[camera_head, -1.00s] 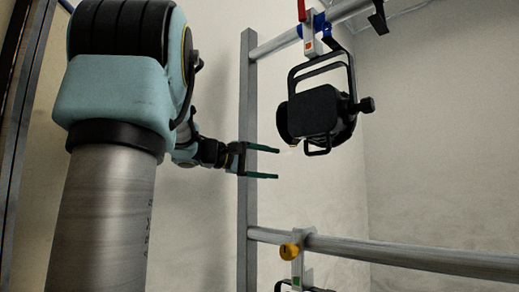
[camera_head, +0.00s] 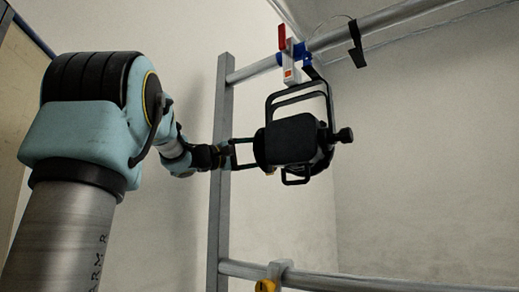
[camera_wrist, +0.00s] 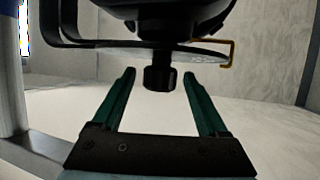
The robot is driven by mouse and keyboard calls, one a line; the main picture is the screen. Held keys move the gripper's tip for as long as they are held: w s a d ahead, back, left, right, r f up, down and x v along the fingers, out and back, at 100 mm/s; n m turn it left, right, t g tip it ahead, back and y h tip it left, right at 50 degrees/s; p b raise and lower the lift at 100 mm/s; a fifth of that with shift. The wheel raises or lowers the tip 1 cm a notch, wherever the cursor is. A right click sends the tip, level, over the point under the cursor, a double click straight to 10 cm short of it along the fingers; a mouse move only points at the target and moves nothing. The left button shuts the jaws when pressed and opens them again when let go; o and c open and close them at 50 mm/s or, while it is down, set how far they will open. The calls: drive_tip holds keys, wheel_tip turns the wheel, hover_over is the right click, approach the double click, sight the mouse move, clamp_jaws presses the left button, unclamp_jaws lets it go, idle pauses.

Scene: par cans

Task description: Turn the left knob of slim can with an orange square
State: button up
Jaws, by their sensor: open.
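The slim black can (camera_head: 293,140) hangs in its yoke from the upper rail. Its clamp carries a small orange square (camera_head: 289,74). My gripper (camera_head: 251,154) is open at the can's left side, its fingertips close to the can. In the wrist view the dark left knob (camera_wrist: 160,78) shows below the can body, between the two green fingertips of my gripper (camera_wrist: 159,76), with gaps on both sides. The left knob cannot be made out in the head view. The right knob (camera_head: 345,135) sticks out on the can's far side.
The upper rail (camera_head: 350,38) and lower rail (camera_head: 330,284) join an upright grey post (camera_head: 220,170) beside my gripper. A yellow knob (camera_head: 265,286) shows at the lower rail. Wall stands behind.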

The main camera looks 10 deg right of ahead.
drive_tip(key=shift+w+d+r, duration=0.1)
drive_tip(key=shift+d, duration=0.35)
clamp_jaws()
idle(0.4)
